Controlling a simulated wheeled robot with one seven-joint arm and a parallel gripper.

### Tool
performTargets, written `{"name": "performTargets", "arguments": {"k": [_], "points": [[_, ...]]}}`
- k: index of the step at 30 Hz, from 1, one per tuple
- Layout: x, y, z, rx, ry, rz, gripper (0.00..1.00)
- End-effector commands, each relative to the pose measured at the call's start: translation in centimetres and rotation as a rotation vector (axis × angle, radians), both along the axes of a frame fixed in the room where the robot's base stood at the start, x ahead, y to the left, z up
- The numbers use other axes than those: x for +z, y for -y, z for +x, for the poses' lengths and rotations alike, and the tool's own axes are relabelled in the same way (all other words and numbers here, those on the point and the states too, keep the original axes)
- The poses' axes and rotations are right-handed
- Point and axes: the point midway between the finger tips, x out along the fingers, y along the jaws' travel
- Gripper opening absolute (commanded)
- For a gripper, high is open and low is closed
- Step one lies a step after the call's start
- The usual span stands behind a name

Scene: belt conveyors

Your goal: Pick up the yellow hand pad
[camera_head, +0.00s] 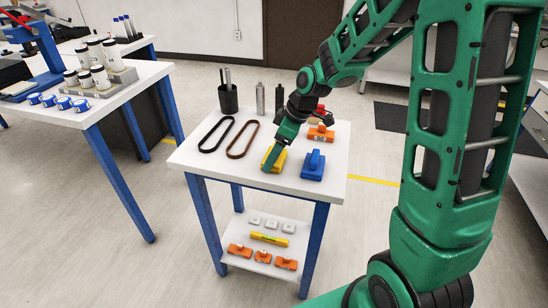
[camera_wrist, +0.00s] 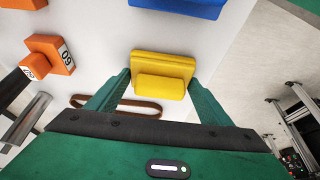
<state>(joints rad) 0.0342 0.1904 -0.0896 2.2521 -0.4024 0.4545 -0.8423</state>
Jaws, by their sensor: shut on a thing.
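The yellow hand pad (camera_head: 280,160) is on the white table top (camera_head: 205,157) near its front edge, in the head view. It also shows in the wrist view (camera_wrist: 161,73), a flat yellow block with a raised grip, between the two green fingers. My gripper (camera_head: 272,158) reaches down over it from above and is shut on it. The finger nearer the head camera hides part of the pad. I cannot tell whether the pad is touching the table or slightly lifted.
A blue hand pad (camera_head: 313,166) sits just right of the yellow one. An orange block (camera_head: 321,133) stands behind. A brown belt (camera_head: 243,140) and a black belt (camera_head: 216,135) lie left. A black cup (camera_head: 228,99) and grey cylinder (camera_head: 260,98) stand at the back.

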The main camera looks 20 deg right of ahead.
Motion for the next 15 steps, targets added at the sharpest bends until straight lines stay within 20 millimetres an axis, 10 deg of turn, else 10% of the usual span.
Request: {"name": "performTargets", "arguments": {"k": [15], "points": [[3.6, 0.0, 0.1, 0.0, 0.007, 0.0, 0.51]]}}
